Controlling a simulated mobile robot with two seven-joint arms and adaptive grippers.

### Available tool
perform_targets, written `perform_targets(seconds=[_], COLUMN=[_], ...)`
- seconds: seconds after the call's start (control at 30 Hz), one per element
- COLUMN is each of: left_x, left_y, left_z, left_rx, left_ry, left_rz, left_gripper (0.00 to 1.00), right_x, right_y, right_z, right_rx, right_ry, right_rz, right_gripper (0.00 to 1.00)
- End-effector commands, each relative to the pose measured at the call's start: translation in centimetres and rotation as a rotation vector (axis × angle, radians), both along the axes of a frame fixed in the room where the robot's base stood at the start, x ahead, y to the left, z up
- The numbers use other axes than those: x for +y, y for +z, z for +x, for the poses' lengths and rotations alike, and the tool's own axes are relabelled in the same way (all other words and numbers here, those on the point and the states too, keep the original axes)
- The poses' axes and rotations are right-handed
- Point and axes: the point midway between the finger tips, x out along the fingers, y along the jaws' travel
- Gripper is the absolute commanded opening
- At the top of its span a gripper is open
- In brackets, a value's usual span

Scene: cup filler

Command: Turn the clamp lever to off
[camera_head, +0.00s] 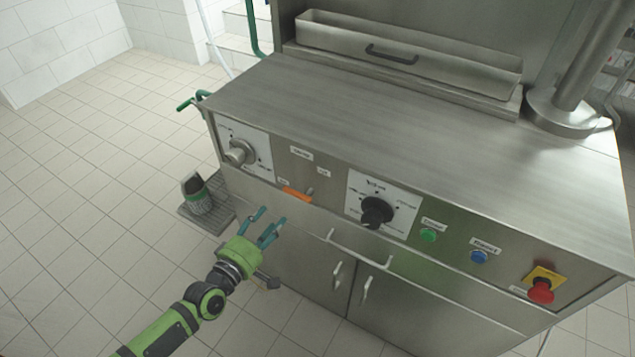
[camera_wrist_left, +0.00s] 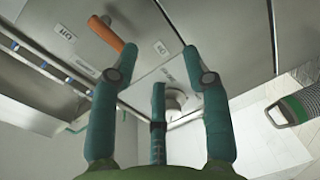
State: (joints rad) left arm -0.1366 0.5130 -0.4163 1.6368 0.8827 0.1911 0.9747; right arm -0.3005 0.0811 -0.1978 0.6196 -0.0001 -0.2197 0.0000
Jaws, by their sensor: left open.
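The clamp lever (camera_head: 297,194) has an orange handle and sits on the machine's front panel, between the left knob and the black dial. In the left wrist view the orange lever (camera_wrist_left: 106,33) lies at a slant at the upper left, with small labels on both sides. My left gripper (camera_head: 268,222) is open and empty, below and to the left of the lever, apart from it. In the left wrist view its spread fingers (camera_wrist_left: 160,68) show, with the lever just outside them to the left. My right gripper is not in view.
A grey knob (camera_head: 238,153) is left of the lever and a black dial (camera_head: 376,211) right of it. Green (camera_head: 428,235) and blue (camera_head: 479,257) buttons and a red stop button (camera_head: 541,291) follow.

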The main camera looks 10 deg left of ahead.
Motion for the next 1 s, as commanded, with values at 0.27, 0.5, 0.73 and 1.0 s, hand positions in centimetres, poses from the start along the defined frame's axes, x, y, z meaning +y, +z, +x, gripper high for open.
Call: perform_targets(seconds=[0.27,0.5,0.73,1.0], left_x=[-1.4,-2.7,-3.4,-3.5], left_y=[4.6,4.6,4.5,4.4], left_z=[1.4,4.8,6.9,7.1], left_rx=[-0.044,-0.045,-0.043,-0.042], left_ry=[-0.018,-0.018,-0.018,-0.018], left_rz=[-0.175,-0.173,-0.170,-0.168], left_gripper=[0.48,0.48,0.48,0.48], right_x=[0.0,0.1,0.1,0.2], right_y=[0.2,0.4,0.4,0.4], right_z=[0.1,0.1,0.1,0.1], right_rx=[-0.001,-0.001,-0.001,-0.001], right_ry=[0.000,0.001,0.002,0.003], right_rz=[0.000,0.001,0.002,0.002], right_gripper=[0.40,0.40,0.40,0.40])
